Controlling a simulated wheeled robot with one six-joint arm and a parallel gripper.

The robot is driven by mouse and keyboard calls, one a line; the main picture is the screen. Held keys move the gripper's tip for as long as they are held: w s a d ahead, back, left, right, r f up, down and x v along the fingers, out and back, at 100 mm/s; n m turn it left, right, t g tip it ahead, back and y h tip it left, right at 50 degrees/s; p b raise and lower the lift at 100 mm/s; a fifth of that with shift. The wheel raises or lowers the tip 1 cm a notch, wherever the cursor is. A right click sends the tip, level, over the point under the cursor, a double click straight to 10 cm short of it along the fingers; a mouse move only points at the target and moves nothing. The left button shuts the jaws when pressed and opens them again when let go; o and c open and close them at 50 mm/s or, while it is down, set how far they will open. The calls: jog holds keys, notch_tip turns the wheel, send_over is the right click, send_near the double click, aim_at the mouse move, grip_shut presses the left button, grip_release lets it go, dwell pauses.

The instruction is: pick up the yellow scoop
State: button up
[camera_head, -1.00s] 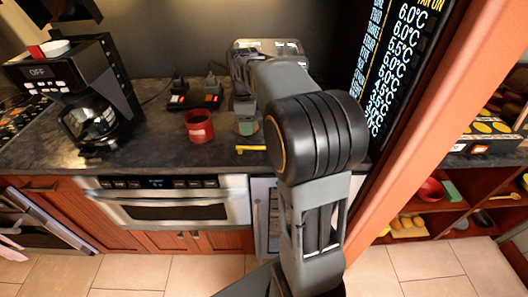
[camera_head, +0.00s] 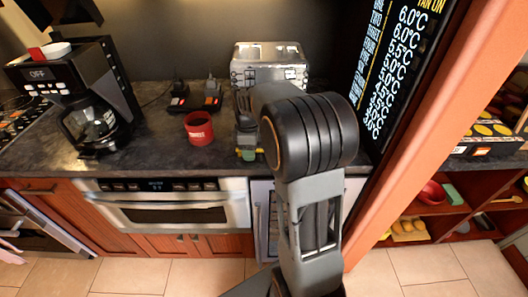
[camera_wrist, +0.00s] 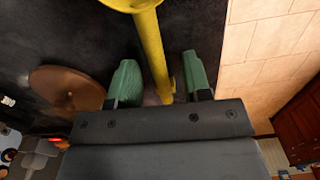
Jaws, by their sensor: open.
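The yellow scoop (camera_wrist: 151,45) lies on the dark counter in the wrist view, its handle running from the top edge down between my green fingertips. Only part of its round end shows at the top edge. My gripper (camera_wrist: 159,75) is open, with one finger on each side of the handle and a visible gap on both sides. In the head view my gripper (camera_head: 247,152) is low at the counter's front edge and hides most of the scoop there. I cannot tell its exact height above the counter.
A red cup (camera_head: 198,128) stands left of my gripper. A coffee maker (camera_head: 93,100) is farther left, and a metal toaster-like appliance (camera_head: 268,62) stands behind. A round brownish thing (camera_wrist: 66,88) is left of my fingers. An orange post (camera_head: 425,140) rises at right.

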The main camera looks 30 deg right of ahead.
jog(key=shift+c, duration=0.2)
grip_shut()
jog(key=shift+r, duration=0.1)
